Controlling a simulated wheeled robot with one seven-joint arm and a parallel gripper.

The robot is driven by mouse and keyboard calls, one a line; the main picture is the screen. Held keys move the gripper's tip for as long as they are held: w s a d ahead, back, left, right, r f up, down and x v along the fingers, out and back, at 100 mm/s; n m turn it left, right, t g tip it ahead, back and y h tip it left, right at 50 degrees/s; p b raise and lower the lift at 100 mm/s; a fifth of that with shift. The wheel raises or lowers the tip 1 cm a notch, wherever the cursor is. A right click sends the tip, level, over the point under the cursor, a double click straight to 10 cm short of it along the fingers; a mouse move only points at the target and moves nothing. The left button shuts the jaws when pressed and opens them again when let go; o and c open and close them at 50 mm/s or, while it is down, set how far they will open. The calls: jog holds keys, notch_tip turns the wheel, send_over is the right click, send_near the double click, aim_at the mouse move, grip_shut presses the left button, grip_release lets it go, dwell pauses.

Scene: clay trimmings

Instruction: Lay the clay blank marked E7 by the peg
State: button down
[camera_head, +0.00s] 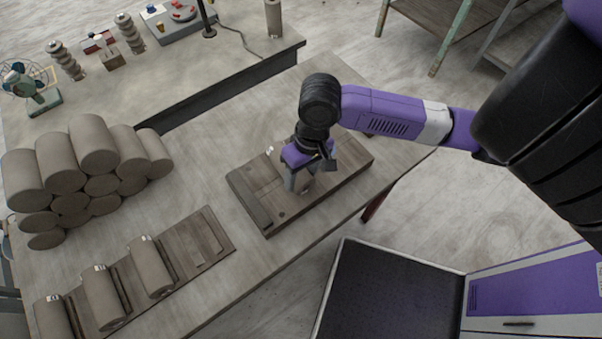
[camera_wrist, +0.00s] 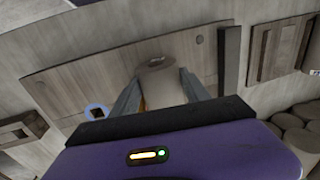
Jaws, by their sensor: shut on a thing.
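My gripper (camera_head: 302,180) points down over a wooden board (camera_head: 250,190) on the table's right part. In the wrist view, its fingers (camera_wrist: 158,92) are shut on a grey-beige clay blank (camera_wrist: 158,76), upright between them. The gripper hides most of the blank in the head view, and no mark on it is readable. I cannot tell whether its base touches the board. A small round spot (camera_head: 281,212) shows on the board; I cannot tell whether it is the peg. The board also shows in the wrist view (camera_wrist: 80,82), with a dark bar along one end.
A slotted wooden rack (camera_head: 204,241) at lower left carries clay blanks with small white tags, such as one blank (camera_head: 151,268). A pile of clay cylinders (camera_head: 95,145) stands at left. A bench behind holds a fan (camera_head: 30,85). Bare tabletop (camera_head: 200,180) lies between pile and board.

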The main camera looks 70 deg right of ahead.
dwell(0.3)
jog(key=shift+c, duration=2.3)
grip_release()
jog(key=r, duration=0.5)
jog(key=d+r, duration=0.1)
jog(key=r, duration=0.1)
jog(key=shift+s+r, duration=0.3)
jog(key=shift+s, duration=0.1)
